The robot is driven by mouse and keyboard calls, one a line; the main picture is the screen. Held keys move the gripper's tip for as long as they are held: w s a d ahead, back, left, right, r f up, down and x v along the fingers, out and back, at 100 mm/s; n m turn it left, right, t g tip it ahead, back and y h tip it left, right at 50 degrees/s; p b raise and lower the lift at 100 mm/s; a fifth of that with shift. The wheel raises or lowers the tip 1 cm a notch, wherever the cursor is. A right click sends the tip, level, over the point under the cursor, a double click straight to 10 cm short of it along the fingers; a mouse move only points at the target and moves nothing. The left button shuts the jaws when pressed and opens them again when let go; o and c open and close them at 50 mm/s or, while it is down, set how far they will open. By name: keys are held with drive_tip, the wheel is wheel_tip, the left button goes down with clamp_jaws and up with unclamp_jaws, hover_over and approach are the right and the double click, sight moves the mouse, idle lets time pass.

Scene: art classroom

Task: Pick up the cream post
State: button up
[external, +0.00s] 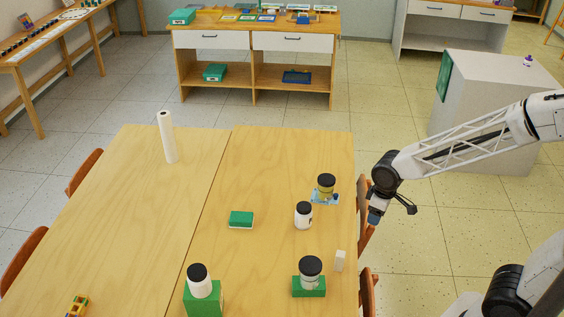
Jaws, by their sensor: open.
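A small cream post (340,261) stands upright near the right edge of the wooden table (140,215), just right of a jar on a green block. My gripper (373,220) hangs beyond the table's right edge, above and to the right of the post and clear of it. It is open, with nothing seen between its fingers, which look small and dark here.
A black-lidded jar (311,268) on a green block (309,287) stands close left of the post. Another jar (303,215), a jar on a blue piece (325,187), a green box (241,219) and a tall white roll (167,137) stand on the table. Chairs (367,290) line the right edge.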

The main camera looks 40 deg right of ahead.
sight(341, 254)
drive_tip(key=w+a+f+n, duration=0.1)
drive_tip(key=a+f, duration=0.2)
drive_tip(key=f, duration=0.1)
drive_tip(key=w+a+f+n, duration=0.1)
drive_tip(key=w+a+f, duration=0.1)
drive_tip(key=a+f, duration=0.1)
drive_tip(key=w+a+f+g, duration=0.1)
drive_tip(key=a+f, duration=0.2)
drive_tip(key=f, duration=0.3)
drive_tip(key=shift+w+a+n, duration=0.2)
drive_tip(key=shift+w+n, duration=0.1)
drive_tip(key=shift+n, duration=0.1)
drive_tip(key=shift+f, duration=0.15)
drive_tip(key=shift+f, duration=1.15)
drive_tip(key=shift+f, duration=0.1)
drive_tip(key=shift+d+f, duration=0.2)
drive_tip(key=shift+f, duration=2.35)
drive_tip(key=shift+c, duration=0.3)
drive_tip(key=c, duration=1)
